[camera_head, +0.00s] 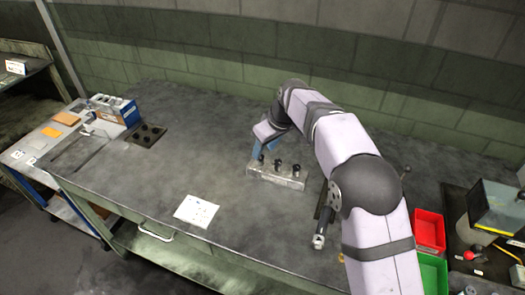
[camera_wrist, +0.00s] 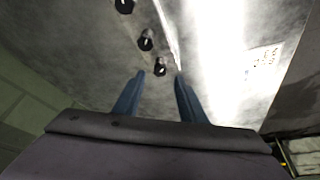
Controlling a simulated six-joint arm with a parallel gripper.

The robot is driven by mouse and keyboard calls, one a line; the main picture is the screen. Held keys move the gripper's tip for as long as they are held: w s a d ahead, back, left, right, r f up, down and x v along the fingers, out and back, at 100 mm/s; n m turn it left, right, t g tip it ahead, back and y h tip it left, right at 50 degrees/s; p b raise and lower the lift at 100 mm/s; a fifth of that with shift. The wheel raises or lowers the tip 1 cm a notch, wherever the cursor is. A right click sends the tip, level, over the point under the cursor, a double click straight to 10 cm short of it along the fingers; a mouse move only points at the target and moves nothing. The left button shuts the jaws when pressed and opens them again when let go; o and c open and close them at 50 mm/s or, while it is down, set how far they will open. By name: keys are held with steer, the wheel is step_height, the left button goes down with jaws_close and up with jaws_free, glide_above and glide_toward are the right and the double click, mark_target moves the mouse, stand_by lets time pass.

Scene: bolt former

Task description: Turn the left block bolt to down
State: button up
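A grey metal block (camera_head: 262,176) stands on the bench with three dark bolts in a row on its top. Its left bolt (camera_head: 261,159) is close by my gripper (camera_head: 257,147), which is at the block's left end and partly hidden by my arm. In the wrist view, my gripper (camera_wrist: 160,75) has its two blue fingers apart. The nearest bolt (camera_wrist: 160,67), apparently the left one, shows between the fingertips, with a gap on each side. The middle bolt (camera_wrist: 145,40) and the right bolt (camera_wrist: 124,6) lie farther up-left. Which way the left bolt points is too small to tell.
A white paper sheet (camera_head: 196,211) lies on the bench in front of the block. A dark plate with holes (camera_head: 147,135) is at the left. Red (camera_head: 428,229) and green (camera_head: 432,272) bins are at the right. The bench left of the block is mostly clear.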

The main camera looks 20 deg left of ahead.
mark_target(262, 159)
steer(key=shift+p+x, duration=0.35)
steer(key=shift+x, duration=1.4)
steer(key=shift+c, duration=0.2)
jaws_close()
steer(key=shift+m, duration=0.3)
